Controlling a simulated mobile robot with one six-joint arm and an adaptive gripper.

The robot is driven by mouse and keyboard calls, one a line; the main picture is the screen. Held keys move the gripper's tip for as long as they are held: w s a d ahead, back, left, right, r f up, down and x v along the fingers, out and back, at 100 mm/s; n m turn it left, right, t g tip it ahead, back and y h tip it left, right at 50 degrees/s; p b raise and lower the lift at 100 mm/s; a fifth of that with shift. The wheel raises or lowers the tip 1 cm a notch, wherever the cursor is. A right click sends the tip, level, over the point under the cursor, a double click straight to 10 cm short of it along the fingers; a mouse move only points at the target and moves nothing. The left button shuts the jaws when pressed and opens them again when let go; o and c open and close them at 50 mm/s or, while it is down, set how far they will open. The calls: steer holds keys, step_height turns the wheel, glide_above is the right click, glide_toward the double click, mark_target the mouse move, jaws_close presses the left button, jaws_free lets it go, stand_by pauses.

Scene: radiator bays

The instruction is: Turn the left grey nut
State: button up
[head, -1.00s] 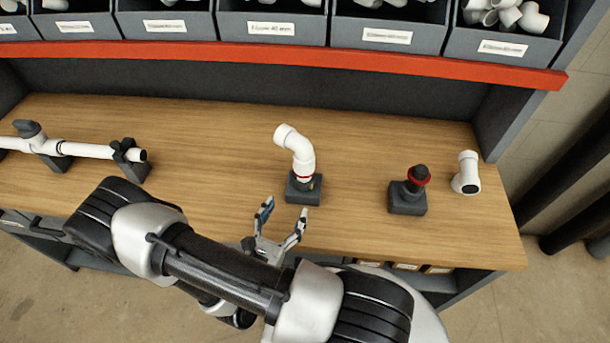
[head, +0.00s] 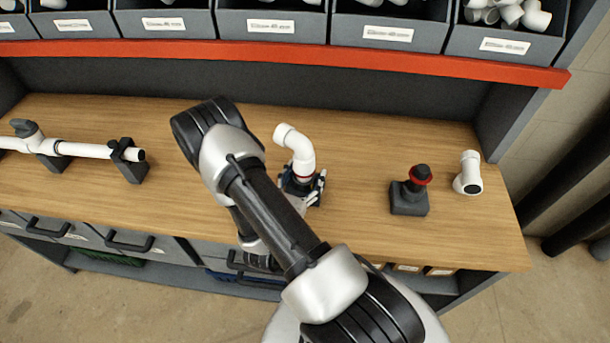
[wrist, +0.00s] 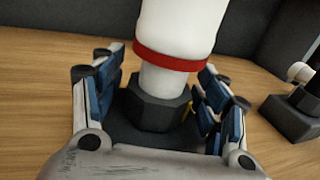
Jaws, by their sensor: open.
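A dark grey hex nut (wrist: 157,107) sits at the foot of a white bent pipe (head: 298,147) with a red ring, on a dark block in the middle of the bench. The pipe's lower part (wrist: 180,30) and red ring fill the wrist view's upper middle. My gripper (head: 303,188) is open around the nut, one blue-padded finger on each side. In the wrist view, the left finger (wrist: 100,85) stands apart from the nut. The right finger (wrist: 215,95) is close to it, by a small yellow mark; I cannot tell if it touches.
A dark block with a red-ringed black fitting (head: 412,190) stands to the right, beside a loose white elbow (head: 468,173). A white pipe on dark supports (head: 85,150) lies at the left. Grey bins (head: 270,27) sit above a red rail (head: 300,54).

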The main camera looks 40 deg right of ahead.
steer(key=shift+c, duration=0.5)
steer(key=c, duration=1)
steer(key=shift+g, duration=0.3)
steer(key=shift+m+g+h+b, duration=0.3)
steer(key=shift+m+g+h, duration=0.2)
steer(key=shift+m+g, duration=0.6)
steer(key=m+g+b, duration=0.1)
steer(key=m+g, duration=0.2)
steer(key=g, duration=0.2)
steer(key=shift+f+h, duration=0.15)
steer(key=shift+h, duration=0.15)
steer(key=m+g+b, duration=0.1)
steer(key=g, duration=0.1)
steer(key=m+g+y+b, duration=0.1)
steer(key=m+g, duration=0.1)
steer(key=g, duration=0.1)
steer(key=m+g+b, duration=0.1)
steer(key=m+g, duration=0.1)
steer(key=shift+s+g+y, duration=0.25)
steer(key=shift+g+y, duration=0.05)
steer(key=shift+y, duration=0.1)
steer(key=shift+g, duration=0.3)
